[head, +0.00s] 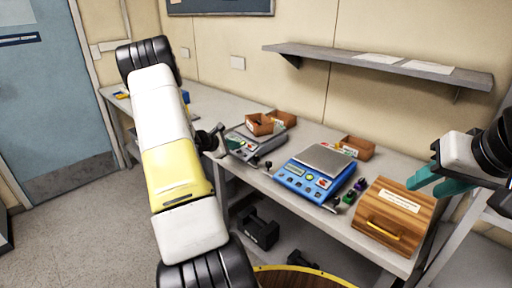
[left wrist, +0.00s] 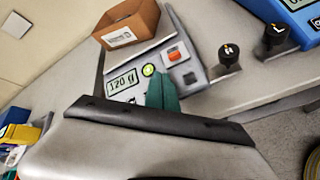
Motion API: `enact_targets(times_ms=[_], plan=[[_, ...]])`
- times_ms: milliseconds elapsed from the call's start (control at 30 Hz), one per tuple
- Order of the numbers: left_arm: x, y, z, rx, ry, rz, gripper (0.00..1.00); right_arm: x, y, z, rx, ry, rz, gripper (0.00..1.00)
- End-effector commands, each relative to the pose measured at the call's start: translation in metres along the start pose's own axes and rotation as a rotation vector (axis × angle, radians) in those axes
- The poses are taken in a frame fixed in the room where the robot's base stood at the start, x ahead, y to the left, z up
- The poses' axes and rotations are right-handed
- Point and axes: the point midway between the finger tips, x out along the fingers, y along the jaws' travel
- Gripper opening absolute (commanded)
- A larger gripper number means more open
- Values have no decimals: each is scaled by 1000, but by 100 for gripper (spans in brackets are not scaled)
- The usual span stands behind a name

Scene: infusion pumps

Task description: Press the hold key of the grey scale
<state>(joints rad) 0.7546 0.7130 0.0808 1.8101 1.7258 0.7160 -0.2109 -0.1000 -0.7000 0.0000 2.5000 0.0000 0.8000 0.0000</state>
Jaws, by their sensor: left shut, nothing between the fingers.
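The grey scale (head: 246,151) stands on the bench left of the blue scale. In the left wrist view its panel (left wrist: 128,85) has a display reading 120 g, a lit green key (left wrist: 148,70), a red-orange key (left wrist: 174,54) and a grey key (left wrist: 190,78). I cannot read which is the hold key. My left gripper (head: 234,143) is shut and empty. In the left wrist view its teal fingertips (left wrist: 162,84) are over the panel, just below the green and red keys. I cannot tell whether they touch it. My right gripper (head: 432,187) is open and empty, above the wooden box.
A brown bin (left wrist: 128,24) sits on the grey scale's plate. Black knobs (left wrist: 229,53) stand beside the panel. The blue scale (head: 308,180), a wooden box (head: 392,215) and another brown bin (head: 356,147) are to the right. A shelf (head: 380,64) hangs above.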

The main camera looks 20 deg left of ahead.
Motion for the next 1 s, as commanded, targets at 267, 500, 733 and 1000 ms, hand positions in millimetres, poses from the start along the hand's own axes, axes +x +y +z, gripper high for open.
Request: enact_targets(times_ms=[267,500,733,1000], plan=[[0,0,0,0,0,0,0,0,0,0,0,0,0,36],[0,0,0,0,0,0,0,0,0,0,0,0,0,36],[5,-4,-3,0,0,-1,0,0,0,0,0,0,0,36],[6,-4,-4,0,0,0,0,0,0,0,0,0,0,36]])
